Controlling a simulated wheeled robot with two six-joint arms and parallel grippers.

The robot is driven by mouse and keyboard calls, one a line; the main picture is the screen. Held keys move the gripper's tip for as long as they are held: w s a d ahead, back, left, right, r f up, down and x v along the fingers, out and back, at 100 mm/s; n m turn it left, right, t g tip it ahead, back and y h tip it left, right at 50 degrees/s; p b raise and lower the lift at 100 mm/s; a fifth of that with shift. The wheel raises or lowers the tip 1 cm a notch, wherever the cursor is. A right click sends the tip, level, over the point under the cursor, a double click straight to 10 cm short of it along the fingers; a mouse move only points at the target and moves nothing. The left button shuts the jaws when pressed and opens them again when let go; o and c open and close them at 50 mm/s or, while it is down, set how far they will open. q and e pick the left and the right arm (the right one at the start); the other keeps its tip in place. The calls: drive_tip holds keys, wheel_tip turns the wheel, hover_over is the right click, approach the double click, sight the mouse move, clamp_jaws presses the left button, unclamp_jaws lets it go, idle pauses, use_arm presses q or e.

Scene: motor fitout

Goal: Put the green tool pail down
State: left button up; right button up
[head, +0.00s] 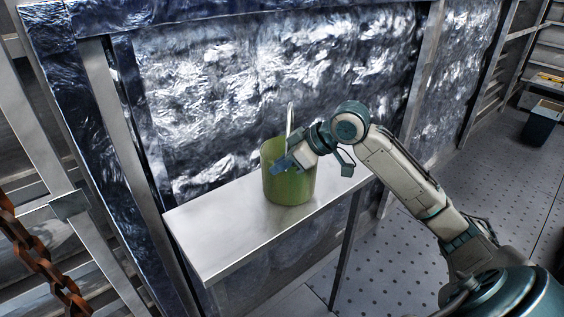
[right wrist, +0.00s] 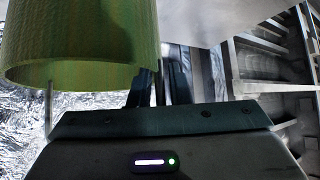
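The green tool pail (head: 289,187) stands upright on the metal shelf (head: 215,237), with its thin pale handle (head: 290,117) sticking up above the rim. My right gripper (head: 285,163) is at the pail's upper near side, overlapping its rim. In the right wrist view the pail (right wrist: 80,35) fills the upper left, its open end facing down in the picture. There the two dark fingers of my right gripper (right wrist: 161,86) show a gap between them, beside the pail's edge. I see nothing clearly held between them. My left gripper is not in view.
A dark framed wall with shiny crinkled lining (head: 280,70) stands right behind the shelf. The shelf's left end is bare. A rusty chain (head: 45,265) hangs at the lower left. A dark bin (head: 541,123) stands on the floor at the far right.

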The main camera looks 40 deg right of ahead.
drive_tip(key=shift+o, duration=0.9)
drive_tip(key=shift+r, duration=0.15)
